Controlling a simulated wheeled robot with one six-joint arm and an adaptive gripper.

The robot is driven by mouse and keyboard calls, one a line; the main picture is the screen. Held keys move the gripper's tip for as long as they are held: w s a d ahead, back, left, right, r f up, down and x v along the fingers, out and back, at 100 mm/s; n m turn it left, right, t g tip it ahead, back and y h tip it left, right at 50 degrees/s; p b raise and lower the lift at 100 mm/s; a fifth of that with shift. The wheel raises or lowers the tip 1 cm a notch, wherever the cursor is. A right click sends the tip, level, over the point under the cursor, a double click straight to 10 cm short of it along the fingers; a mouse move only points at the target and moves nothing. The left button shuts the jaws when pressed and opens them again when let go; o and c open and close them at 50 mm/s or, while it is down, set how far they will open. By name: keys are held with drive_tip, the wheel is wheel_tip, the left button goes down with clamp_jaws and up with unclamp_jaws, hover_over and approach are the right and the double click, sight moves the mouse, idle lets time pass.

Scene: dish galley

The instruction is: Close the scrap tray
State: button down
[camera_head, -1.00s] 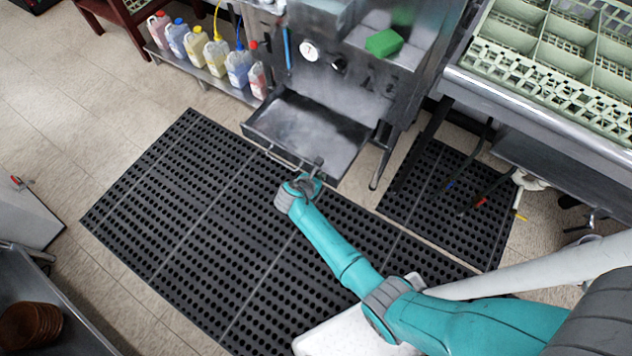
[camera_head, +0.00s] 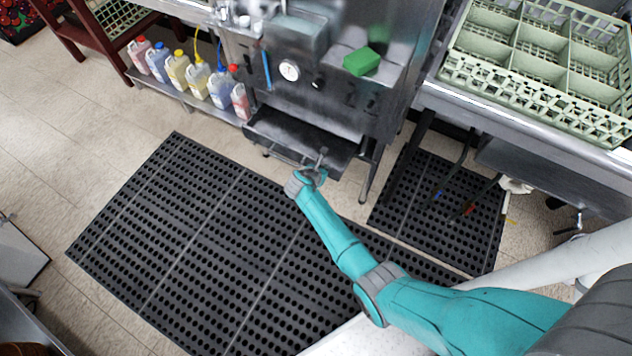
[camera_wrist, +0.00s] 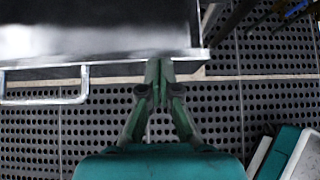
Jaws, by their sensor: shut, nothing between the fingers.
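The scrap tray (camera_head: 290,135) is a dark metal drawer low in the front of the steel dish machine. It stands partly out, with part of its inside showing. My gripper (camera_head: 318,166) is at the tray's front edge, right of its middle. In the wrist view, the gripper's fingertips (camera_wrist: 160,68) are together and empty, at the front edge near the tray's right corner. The tray (camera_wrist: 95,30) fills the upper left there. Its bar handle (camera_wrist: 45,98) is to the left of the fingers, apart from them. Exact fingertip contact with the front is hard to tell.
Several chemical jugs (camera_head: 198,78) stand on a low shelf left of the machine. A green sponge (camera_head: 361,61) lies on a ledge above. A counter with a pale green dish rack (camera_head: 540,60) is on the right. Black perforated mats (camera_head: 190,230) cover the clear floor in front.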

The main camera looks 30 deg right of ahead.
drive_tip(key=w+d, duration=0.1)
drive_tip(key=d, duration=0.2)
drive_tip(key=w+d, duration=0.4)
drive_tip(key=d, duration=0.1)
drive_tip(key=shift+d, duration=0.35)
drive_tip(key=shift+a, duration=0.1)
